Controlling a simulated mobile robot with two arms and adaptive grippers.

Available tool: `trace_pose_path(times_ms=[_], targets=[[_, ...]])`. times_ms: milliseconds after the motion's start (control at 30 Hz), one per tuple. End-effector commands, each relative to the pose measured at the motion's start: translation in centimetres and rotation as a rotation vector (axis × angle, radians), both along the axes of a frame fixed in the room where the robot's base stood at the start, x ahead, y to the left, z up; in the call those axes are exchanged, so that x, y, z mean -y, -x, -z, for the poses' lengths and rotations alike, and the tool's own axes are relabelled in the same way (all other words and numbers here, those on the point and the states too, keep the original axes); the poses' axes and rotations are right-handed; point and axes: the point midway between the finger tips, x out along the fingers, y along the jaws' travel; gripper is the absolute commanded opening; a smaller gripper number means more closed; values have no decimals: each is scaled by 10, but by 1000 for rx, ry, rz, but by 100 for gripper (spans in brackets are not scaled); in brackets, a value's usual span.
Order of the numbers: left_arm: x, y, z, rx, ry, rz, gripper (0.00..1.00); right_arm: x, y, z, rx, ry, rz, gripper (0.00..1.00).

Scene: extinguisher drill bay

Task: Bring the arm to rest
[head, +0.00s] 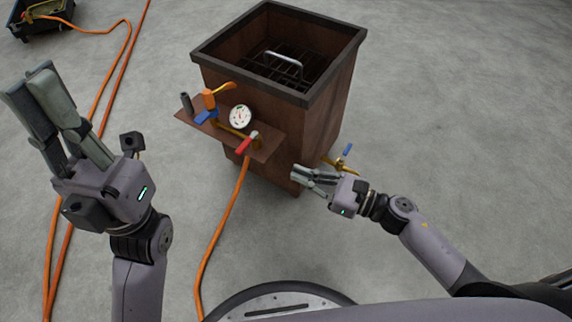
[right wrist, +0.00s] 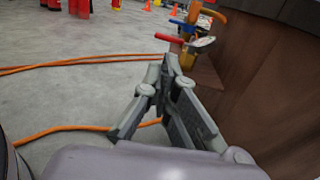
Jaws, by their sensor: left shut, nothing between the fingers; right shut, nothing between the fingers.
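My right gripper (head: 306,179) is shut and empty in the head view, just in front of the lower right side of a brown box-shaped burner (head: 320,125). In the right wrist view its fingers (right wrist: 168,66) meet at the tips, with the brown wall (right wrist: 275,80) close on the right. My left gripper (head: 30,86) is shut and empty, raised at the left of the head view, over bare floor and orange hoses. It appears large and near the camera. No object is in either gripper.
A shelf (head: 262,151) on the burner carries a gauge (head: 240,117), an orange-handled valve (head: 210,98) and a red-handled valve (head: 246,145). An orange hose (head: 231,215) runs down from it. A brass valve with blue handle (head: 346,152) is beside my right gripper. Floor at right is clear.

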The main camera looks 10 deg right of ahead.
Motion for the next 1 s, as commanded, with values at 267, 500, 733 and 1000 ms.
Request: trace_pose_path(times_ms=[267, 500, 733, 1000], targets=[[0, 1, 2, -5, -7, 2, 0, 8, 7, 0, 1, 0, 0, 0], [0, 0, 3, -17, -5, 2, 0, -15, 17, -45, -134, -252, -42, 0], [-1, 2, 5, -43, -1, 4, 0, -41, 58, -194, -589, -1025, -364, 0], [-1, 5, 8, -66, 1, 5, 0, -3, 107, -321, -1012, -1583, -979, 0]])
